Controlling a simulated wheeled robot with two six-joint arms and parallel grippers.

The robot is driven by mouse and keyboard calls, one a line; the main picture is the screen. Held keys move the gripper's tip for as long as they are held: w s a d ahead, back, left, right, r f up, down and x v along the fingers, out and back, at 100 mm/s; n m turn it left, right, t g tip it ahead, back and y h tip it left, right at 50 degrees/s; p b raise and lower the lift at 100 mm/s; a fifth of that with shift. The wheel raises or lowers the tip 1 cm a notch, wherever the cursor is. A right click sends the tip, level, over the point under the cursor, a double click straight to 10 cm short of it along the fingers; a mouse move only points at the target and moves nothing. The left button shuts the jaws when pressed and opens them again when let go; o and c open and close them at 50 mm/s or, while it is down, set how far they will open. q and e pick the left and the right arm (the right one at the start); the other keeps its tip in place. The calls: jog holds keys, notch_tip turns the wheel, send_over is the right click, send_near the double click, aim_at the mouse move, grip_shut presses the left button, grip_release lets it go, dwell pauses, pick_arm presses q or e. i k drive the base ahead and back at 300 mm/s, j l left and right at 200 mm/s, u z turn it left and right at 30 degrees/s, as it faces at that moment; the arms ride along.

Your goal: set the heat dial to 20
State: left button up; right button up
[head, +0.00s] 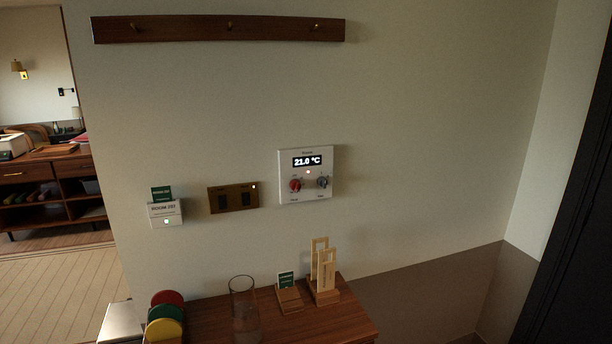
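A white thermostat panel (306,191) is fixed to the wall near the middle of the head view. Its dark display (307,161) reads 21.0 °C. Below the display are two knobs side by side, a red dial (296,185) on the left and a grey-blue dial (322,182) on the right. The small labels by the knobs are too blurred to read, so I cannot tell from lettering which is the heat dial. Neither of my grippers is in view.
A brass switch plate (233,198) and a room-card holder (165,214) are on the wall to the left. Below stands a wooden shelf top (347,317) with a glass (243,310), coloured discs (165,314) and wooden stands (323,275). A peg rail (220,28) hangs above.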

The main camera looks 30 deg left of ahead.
aim_at(296, 185)
jog(key=l+u, duration=0.1)
jog(key=u, duration=0.75)
jog(key=k, duration=0.05)
